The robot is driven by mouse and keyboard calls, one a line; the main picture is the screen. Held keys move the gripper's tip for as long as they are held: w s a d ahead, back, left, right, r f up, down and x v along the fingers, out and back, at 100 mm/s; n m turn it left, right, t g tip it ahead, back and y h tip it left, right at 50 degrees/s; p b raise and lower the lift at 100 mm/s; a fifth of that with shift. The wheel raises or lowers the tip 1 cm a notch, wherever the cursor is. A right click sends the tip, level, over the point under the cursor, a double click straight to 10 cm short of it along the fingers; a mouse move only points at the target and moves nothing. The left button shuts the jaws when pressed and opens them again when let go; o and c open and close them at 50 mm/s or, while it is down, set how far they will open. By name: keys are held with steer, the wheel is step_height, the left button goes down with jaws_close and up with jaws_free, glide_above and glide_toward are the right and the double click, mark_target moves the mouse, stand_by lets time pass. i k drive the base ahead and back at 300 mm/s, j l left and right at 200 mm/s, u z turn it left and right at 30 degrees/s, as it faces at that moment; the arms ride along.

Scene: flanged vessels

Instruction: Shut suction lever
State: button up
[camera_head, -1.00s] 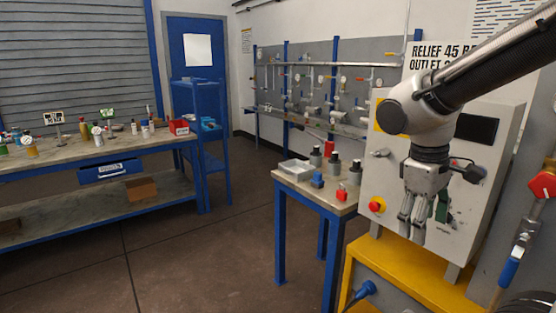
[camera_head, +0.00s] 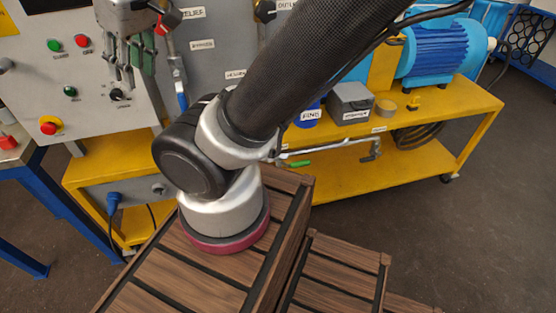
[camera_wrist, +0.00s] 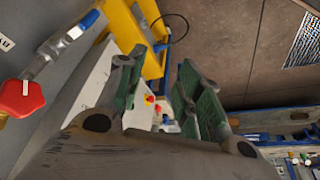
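No label that I can read says suction. A lever with a blue handle (camera_head: 181,95) hangs on the grey panel, and a blue-tipped lever (camera_wrist: 88,20) shows at the upper left of the wrist view. A green-handled lever (camera_head: 298,163) lies along a pipe on the yellow bench, right of my arm. My gripper (camera_head: 122,82) is at the upper left of the head view, in front of the light control box and left of the blue handle. Its two green-padded fingers are apart in the wrist view (camera_wrist: 160,92), with nothing between them.
A light control box (camera_head: 75,80) has several buttons, one a red stop button (camera_head: 48,127). A blue motor (camera_head: 435,50) and a grey box (camera_head: 350,102) stand on the yellow bench (camera_head: 455,110). A red hexagonal part (camera_wrist: 21,98) is close left in the wrist view.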

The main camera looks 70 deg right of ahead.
mark_target(302, 162)
steer(key=k+z, duration=0.1)
steer(key=z, duration=0.3)
steer(key=l+z, duration=0.15)
steer(key=z, duration=0.3)
steer(key=k+l+z, duration=0.1)
steer(key=z, duration=0.3)
steer(key=l+z, duration=0.2)
steer(key=z, duration=0.25)
steer(key=k+l+u, duration=0.55)
steer(key=i, duration=0.1)
